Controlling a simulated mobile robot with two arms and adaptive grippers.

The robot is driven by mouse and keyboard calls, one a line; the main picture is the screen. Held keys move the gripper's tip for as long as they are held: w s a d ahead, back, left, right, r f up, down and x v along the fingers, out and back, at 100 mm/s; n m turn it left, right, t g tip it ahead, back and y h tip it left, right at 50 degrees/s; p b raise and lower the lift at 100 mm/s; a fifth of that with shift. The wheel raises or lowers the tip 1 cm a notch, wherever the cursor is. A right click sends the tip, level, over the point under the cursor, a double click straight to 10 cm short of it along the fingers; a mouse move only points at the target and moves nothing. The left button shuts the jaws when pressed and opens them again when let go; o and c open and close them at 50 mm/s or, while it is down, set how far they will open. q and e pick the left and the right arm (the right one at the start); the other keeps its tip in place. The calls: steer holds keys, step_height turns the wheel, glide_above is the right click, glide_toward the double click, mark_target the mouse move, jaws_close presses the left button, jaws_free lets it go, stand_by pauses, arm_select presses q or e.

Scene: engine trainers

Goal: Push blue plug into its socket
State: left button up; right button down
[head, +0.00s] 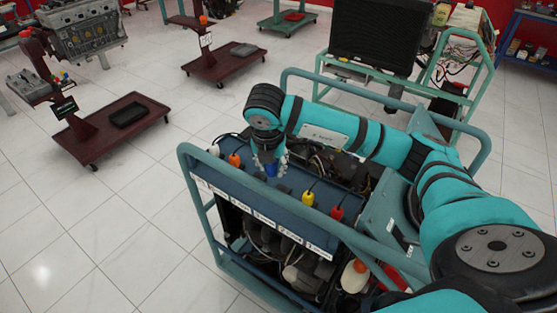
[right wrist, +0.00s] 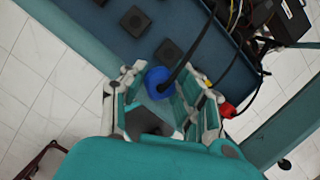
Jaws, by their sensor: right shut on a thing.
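The blue plug (head: 271,170) is between the fingers of my right gripper (head: 269,165), over the blue panel (head: 255,190) of the engine trainer. In the right wrist view the blue plug (right wrist: 157,80) sits at the fingertips of my right gripper (right wrist: 163,86), which is shut on it. A black cable runs from the plug to the upper right. A dark square socket (right wrist: 168,52) lies on the panel just beyond the plug, and another socket (right wrist: 135,20) is farther up. I cannot tell whether the plug touches a socket. My left gripper is not in view.
On the panel stand an orange plug (head: 234,160), a white plug (head: 213,150), a yellow plug (head: 308,198) and a red plug (head: 337,213) with cables. A teal tube frame (head: 210,224) surrounds the trainer. Open tiled floor (head: 90,240) lies to the left.

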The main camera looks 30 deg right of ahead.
steer(key=n, duration=0.2)
steer(key=a+n+y, duration=0.1)
steer(key=n, duration=0.2)
steer(key=shift+s+a+n+t, duration=0.2)
steer(key=shift+s+n+t, duration=0.1)
steer(key=shift+t, duration=0.1)
steer(key=n, duration=0.2)
steer(key=a+n+y, duration=0.1)
steer(key=n, duration=0.1)
steer(key=n+y, duration=0.1)
steer(key=n, duration=0.2)
steer(key=shift+s+a+r+b, duration=0.15)
steer(key=shift+s+a+b, duration=0.15)
steer(key=shift+a+b, duration=0.1)
steer(key=n, duration=0.1)
steer(key=n+y, duration=0.1)
steer(key=n, duration=0.1)
steer(key=a+n+g, duration=0.1)
steer(key=n, duration=0.1)
steer(key=shift+s+a+r, duration=0.1)
steer(key=shift+s, duration=0.15)
steer(key=s+a+n+g+h+b, duration=0.1)
steer(key=s+a+n+g, duration=0.1)
steer(key=n, duration=1.1)
steer(key=s+a+r+n+g+h+b, duration=0.1)
steer(key=s+a+n+g, duration=0.1)
steer(key=n, duration=1.1)
steer(key=shift+s+a+r+n+g, duration=0.15)
steer(key=shift+a+n+g, duration=0.15)
steer(key=shift+a+g, duration=0.45)
